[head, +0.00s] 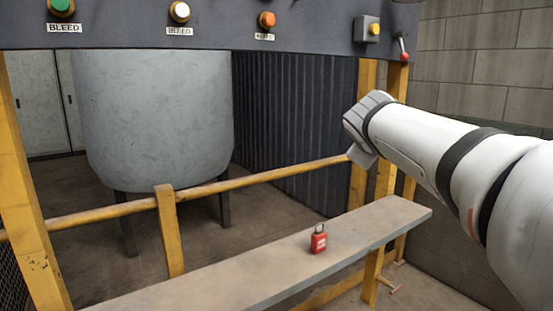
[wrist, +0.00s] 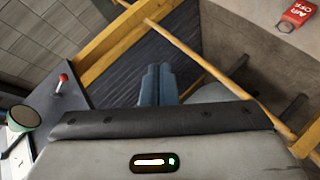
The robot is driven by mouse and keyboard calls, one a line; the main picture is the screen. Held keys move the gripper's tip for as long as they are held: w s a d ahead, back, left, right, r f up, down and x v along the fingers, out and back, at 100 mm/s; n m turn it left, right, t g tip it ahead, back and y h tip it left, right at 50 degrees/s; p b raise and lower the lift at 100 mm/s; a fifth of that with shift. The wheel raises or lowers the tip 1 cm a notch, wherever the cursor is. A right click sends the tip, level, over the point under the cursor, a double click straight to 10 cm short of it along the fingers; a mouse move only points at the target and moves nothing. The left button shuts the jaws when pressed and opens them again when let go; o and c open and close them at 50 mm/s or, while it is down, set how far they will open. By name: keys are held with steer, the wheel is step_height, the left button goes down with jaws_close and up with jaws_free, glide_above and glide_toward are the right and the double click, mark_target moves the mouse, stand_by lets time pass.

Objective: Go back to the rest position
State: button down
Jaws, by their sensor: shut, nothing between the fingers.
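My gripper (wrist: 157,84) shows in the wrist view with its two blue-grey fingers side by side, shut and empty. In the head view my white arm reaches in from the right, in front of the panel's right end and above the shelf. The fingers themselves cannot be made out there. The gripper touches nothing that I can see.
A red padlock (head: 318,240) stands upright on the grey shelf (head: 225,270); it also shows in the wrist view (wrist: 297,14). A red-knobbed lever (head: 403,50) hangs at the panel's right end. Yellow posts and a rail (head: 260,177) stand before a grey tank (head: 150,115).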

steer(key=s+a+f+m+g+y+p, duration=0.2)
steer(key=s+f+m+g, duration=0.1)
steer(key=s+f, duration=1)
steer(key=s+a+f+m+g+y+p, duration=0.3)
steer(key=s+f+g, duration=0.3)
steer(key=s+f, duration=0.6)
steer(key=shift+s+a+f+m+g, duration=0.3)
steer(key=shift+s+a+f+m, duration=0.1)
steer(key=shift+s+m, duration=0.25)
